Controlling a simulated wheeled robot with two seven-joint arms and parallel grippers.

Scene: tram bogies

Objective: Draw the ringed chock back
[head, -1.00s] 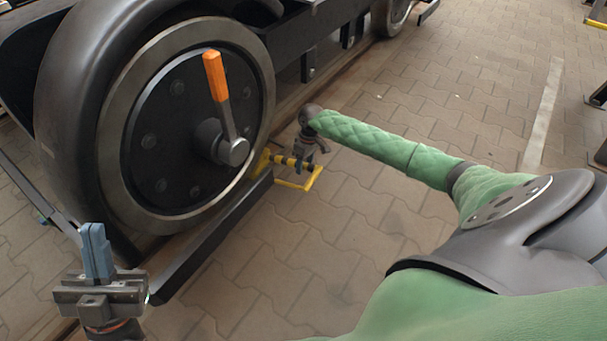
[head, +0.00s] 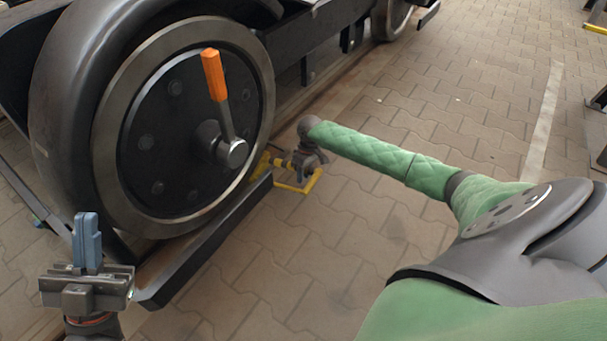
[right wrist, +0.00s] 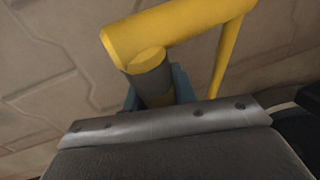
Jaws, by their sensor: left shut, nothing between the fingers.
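The yellow chock (head: 261,164) sits at the foot of the big wheel (head: 140,140), on the wheel's right side. Its yellow frame (head: 296,189) reaches out over the paving. A dark-banded yellow bar joins it; in the right wrist view this banded bar (right wrist: 152,75) lies between my blue-grey fingers, with no gap showing on either side. My right gripper (head: 298,166) is at this bar and looks shut on it; its tips are partly hidden. My left gripper (head: 88,240) is shut and empty, pointing up at the lower left, apart from the chock.
An orange-handled lever (head: 215,80) sticks up from the wheel hub. A dark rail-side beam (head: 200,240) runs along the wheel's foot. The paving (head: 300,260) right of the beam is open. A pale line (head: 545,115) crosses the paving at the right.

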